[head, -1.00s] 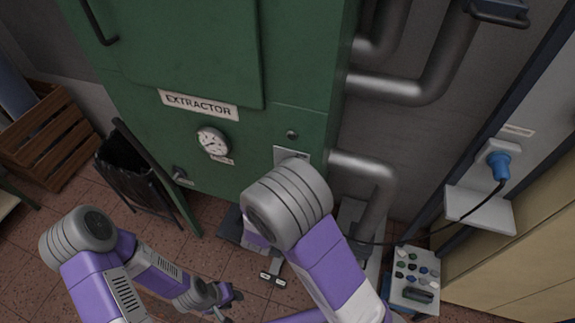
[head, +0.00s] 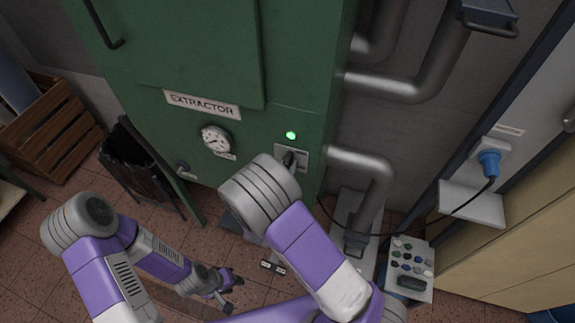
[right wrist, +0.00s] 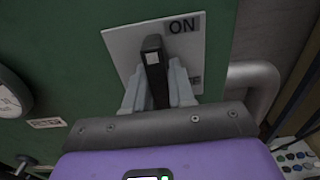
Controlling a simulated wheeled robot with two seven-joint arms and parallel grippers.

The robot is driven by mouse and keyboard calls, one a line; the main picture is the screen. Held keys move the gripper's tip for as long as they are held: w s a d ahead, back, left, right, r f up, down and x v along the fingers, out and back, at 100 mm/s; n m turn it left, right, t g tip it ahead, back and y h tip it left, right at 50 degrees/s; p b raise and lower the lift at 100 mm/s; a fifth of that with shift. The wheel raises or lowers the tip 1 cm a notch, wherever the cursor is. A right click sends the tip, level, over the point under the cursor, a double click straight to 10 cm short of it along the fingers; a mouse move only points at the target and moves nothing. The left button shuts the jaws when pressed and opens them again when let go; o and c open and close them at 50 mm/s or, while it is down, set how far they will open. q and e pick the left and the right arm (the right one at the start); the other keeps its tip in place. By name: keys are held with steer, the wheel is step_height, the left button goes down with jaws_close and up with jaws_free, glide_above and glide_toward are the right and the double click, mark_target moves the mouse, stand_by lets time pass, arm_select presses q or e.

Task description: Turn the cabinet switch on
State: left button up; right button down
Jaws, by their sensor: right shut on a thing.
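The green extractor cabinet (head: 190,60) carries a pale switch plate (head: 303,153) with a black lever (head: 290,158). In the right wrist view the lever (right wrist: 153,58) points up, just left of the "ON" label (right wrist: 181,24). My right gripper (right wrist: 160,88) has its two grey fingers on either side of the lever, shut on it. In the head view its fingers are mostly hidden by my wrist. A green lamp (head: 291,135) above the plate is lit. My left gripper (head: 232,294) hangs low over the floor, fingers apart and empty.
A round gauge (head: 215,138) sits left of the switch. Grey pipes (head: 375,165) run right of the cabinet. A button box (head: 411,268) and blue plug (head: 489,162) are at right.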

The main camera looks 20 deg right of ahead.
steer(key=c, duration=1)
jaws_free()
steer(key=shift+c, duration=0.2)
steer(key=shift+s, duration=0.1)
steer(key=v, duration=0.7)
steer(key=shift+s+a, duration=0.2)
